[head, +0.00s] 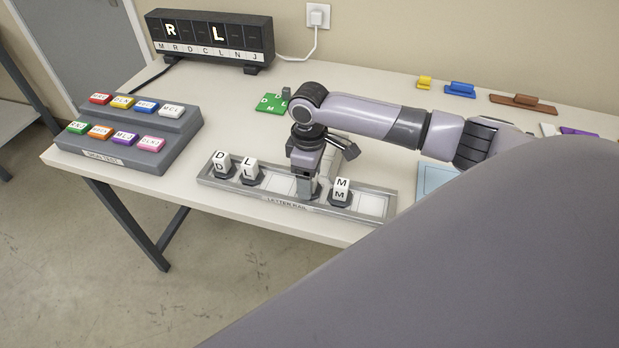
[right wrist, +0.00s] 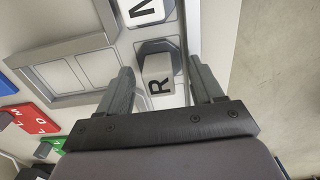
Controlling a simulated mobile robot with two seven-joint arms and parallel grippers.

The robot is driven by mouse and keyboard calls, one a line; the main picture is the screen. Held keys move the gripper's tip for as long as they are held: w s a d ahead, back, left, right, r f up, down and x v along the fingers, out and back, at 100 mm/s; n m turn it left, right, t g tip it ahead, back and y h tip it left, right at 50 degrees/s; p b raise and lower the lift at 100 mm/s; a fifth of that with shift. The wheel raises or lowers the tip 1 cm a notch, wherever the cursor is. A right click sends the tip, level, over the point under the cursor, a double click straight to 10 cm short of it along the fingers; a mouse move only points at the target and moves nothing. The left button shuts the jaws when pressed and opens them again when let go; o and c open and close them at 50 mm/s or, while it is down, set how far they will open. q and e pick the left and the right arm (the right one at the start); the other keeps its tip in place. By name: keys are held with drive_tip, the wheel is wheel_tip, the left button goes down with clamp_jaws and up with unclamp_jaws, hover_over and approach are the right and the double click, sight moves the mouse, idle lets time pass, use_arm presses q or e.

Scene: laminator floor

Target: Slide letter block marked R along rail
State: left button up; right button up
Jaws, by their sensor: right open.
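The letter rail (head: 265,203) is a grey tray along the table's front edge. White letter blocks D (head: 221,163), L (head: 250,168) and M (head: 341,189) stand in it on dark bases. My right gripper (head: 306,188) points down into the rail between L and M. In the right wrist view the block marked R (right wrist: 158,75) lies between the two spread fingers of my right gripper (right wrist: 160,68), with gaps on both sides. In the head view my gripper hides R. My left gripper is not in view.
A display (head: 210,38) showing R and L stands at the back left. A grey stepped stand (head: 140,153) holds several coloured tiles. A green lettered card (head: 270,104) lies behind the rail. Bare rail places (head: 370,204) show right of M.

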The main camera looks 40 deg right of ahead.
wheel_tip(320, 180, up, 6)
drive_tip(key=shift+r, duration=0.15)
drive_tip(key=shift+w, duration=0.1)
drive_tip(key=shift+c, duration=0.4)
